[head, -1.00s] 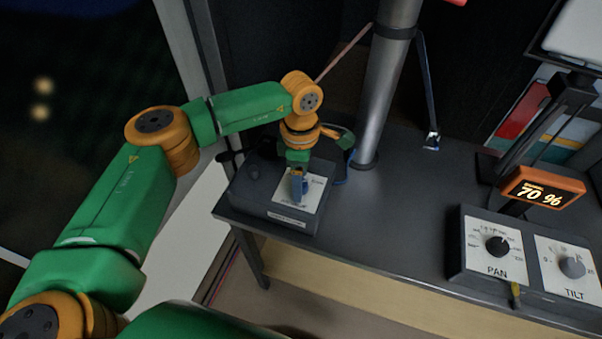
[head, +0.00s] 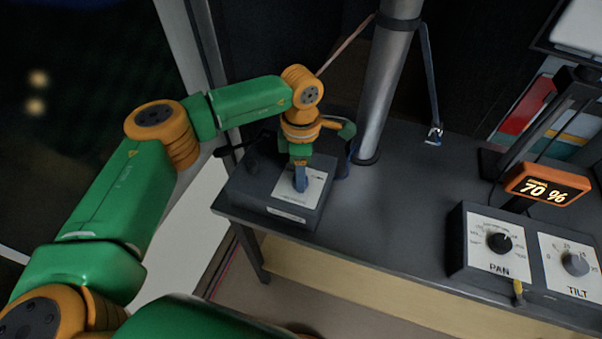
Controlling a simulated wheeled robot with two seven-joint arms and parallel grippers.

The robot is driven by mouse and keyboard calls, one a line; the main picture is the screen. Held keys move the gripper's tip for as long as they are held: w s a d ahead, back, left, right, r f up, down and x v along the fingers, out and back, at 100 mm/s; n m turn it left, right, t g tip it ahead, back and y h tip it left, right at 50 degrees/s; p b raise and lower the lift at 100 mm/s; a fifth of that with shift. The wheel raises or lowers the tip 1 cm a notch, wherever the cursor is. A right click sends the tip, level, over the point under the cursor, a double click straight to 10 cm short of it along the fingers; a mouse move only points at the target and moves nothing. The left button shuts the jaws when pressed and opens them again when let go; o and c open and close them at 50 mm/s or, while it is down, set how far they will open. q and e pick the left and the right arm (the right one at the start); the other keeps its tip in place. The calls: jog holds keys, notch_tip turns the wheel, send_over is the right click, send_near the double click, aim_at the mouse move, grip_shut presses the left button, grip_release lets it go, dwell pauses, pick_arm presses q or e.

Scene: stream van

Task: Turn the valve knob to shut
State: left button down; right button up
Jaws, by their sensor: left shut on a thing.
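The valve box (head: 254,192) is a dark box with a white label plate (head: 316,187) on top, standing at the left end of the dark table. My left gripper (head: 300,182) points down over the plate and is shut on the valve knob, which is mostly hidden between and behind the fingers. The knob's pointer and the print on the plate cannot be read clearly. My right gripper is not in view.
A metal pole (head: 386,95) rises from the table close behind the box. A panel with a PAN knob (head: 500,243) and a TILT knob (head: 575,264) stands at the right, below an orange display (head: 546,187) reading 70 %. The table (head: 400,205) between is clear.

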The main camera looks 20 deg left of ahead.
pick_arm(q)
jog(key=n+b, duration=0.1)
jog(key=n, duration=0.2)
jog(key=shift+f+n, duration=0.1)
jog(key=shift+n, duration=0.2)
jog(key=n+b, duration=0.1)
jog(key=n, duration=0.3)
jog(key=shift+a+n+b, duration=0.1)
jog(key=shift+n+b, duration=0.2)
jog(key=shift+b, duration=0.1)
jog(key=n+b, duration=0.1)
jog(key=n, duration=0.3)
jog(key=shift+n+b, duration=0.65)
jog(key=shift+n, duration=1.45)
jog(key=shift+c, duration=2.1)
grip_release()
